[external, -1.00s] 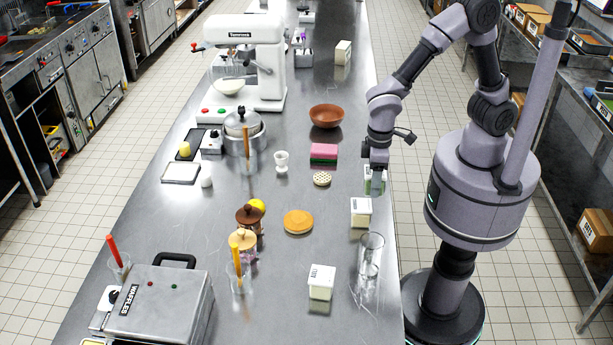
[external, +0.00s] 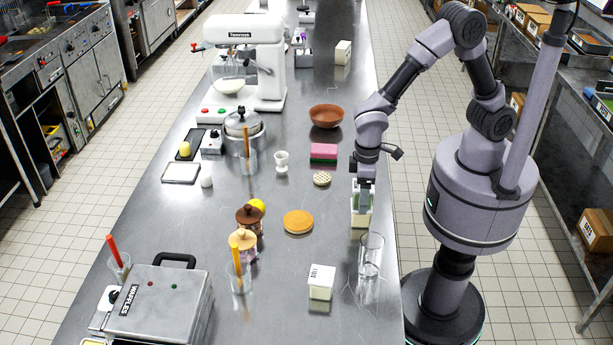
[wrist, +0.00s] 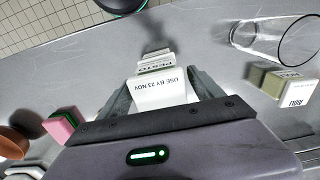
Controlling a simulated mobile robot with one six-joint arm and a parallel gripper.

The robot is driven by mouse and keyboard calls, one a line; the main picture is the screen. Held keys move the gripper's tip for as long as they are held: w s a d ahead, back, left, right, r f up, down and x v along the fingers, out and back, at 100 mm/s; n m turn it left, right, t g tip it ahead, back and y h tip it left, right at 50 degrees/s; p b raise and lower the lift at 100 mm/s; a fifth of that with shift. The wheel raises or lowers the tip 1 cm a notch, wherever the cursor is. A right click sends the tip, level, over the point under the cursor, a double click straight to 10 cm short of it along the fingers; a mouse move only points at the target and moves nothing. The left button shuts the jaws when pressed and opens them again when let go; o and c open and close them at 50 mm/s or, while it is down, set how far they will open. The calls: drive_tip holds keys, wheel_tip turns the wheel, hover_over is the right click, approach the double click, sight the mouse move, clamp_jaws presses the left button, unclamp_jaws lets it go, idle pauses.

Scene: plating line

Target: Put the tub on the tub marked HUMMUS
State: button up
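My gripper (external: 364,186) is shut on a white-lidded tub (wrist: 160,92). In the wrist view its lid reads USE BY 23 NOV. A PESTO label (wrist: 155,67) shows just beyond that lid; I cannot tell whether it is on the held tub. In the external view the held tub is directly above or against another pale tub (external: 361,219) on the counter; whether they touch is unclear. The lower tub's label is mostly hidden and I cannot read HUMMUS anywhere. Another tub (external: 320,287) stands nearer the camera; in the wrist view its label is partly legible (wrist: 294,97).
A clear glass (external: 371,250) stands close to the lower tub, on its near side. A pink and green sponge (external: 323,152), a brown bowl (external: 326,116) and a round orange-brown item (external: 298,222) are on the steel counter.

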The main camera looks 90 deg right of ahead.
wheel_tip(320, 180, up, 12)
drive_tip(key=p, duration=0.4)
drive_tip(key=shift+f, duration=0.25)
drive_tip(key=shift+d+r, duration=0.1)
drive_tip(key=shift+r, duration=0.55)
drive_tip(key=s+d+r+m+t+y, duration=0.2)
drive_tip(key=s+d+r+m+t, duration=0.2)
drive_tip(key=s+d+r, duration=0.7)
drive_tip(key=s+d+t, duration=0.1)
drive_tip(key=s+d, duration=0.1)
drive_tip(key=s, duration=0.1)
drive_tip(key=shift+s+d+t, duration=0.25)
drive_tip(key=shift+s+t, duration=0.15)
